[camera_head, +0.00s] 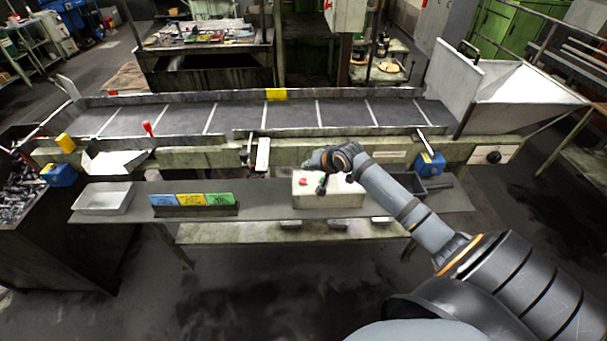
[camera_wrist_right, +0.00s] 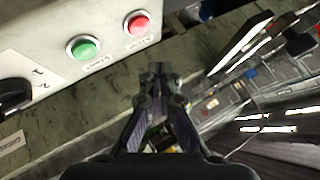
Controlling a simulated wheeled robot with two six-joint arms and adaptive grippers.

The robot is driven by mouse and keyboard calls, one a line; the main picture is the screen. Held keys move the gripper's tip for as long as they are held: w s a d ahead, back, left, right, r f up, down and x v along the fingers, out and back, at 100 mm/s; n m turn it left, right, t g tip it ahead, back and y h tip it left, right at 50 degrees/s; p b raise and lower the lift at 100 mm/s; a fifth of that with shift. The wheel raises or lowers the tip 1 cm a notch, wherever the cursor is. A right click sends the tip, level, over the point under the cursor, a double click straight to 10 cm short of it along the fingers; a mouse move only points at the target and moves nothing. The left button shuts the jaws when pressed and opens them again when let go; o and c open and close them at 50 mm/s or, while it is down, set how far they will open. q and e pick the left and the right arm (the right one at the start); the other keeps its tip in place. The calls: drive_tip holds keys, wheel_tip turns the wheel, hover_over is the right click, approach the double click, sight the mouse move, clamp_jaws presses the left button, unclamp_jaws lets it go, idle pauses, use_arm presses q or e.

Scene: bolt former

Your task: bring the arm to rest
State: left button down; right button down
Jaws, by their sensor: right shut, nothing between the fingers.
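My right arm (camera_head: 400,210) reaches in from the lower right over the bench. My right gripper (camera_head: 322,186) is above a pale control box (camera_head: 345,198) and partly covers it. In the right wrist view my right gripper (camera_wrist_right: 160,70) is shut, with its fingertips together and nothing held. A pale panel (camera_wrist_right: 55,35) with a green button (camera_wrist_right: 83,47), a red button (camera_wrist_right: 137,23) and a black knob (camera_wrist_right: 14,93) lies beyond it to the left. The fingertips look apart from the buttons. My left gripper is not in view.
A grey bench shelf (camera_head: 265,202) carries a pale tray (camera_head: 104,198), coloured label cards (camera_head: 192,199) and a dark bin (camera_head: 433,184). A long conveyor (camera_head: 240,117) runs behind, with a pale hopper (camera_head: 525,95) at right. Dark floor lies open in front.

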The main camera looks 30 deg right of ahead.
drive_tip(key=shift+r+p, duration=0.4)
drive_tip(key=shift+r, duration=0.25)
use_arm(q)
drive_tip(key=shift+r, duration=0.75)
use_arm(e)
drive_tip(key=shift+f, duration=0.1)
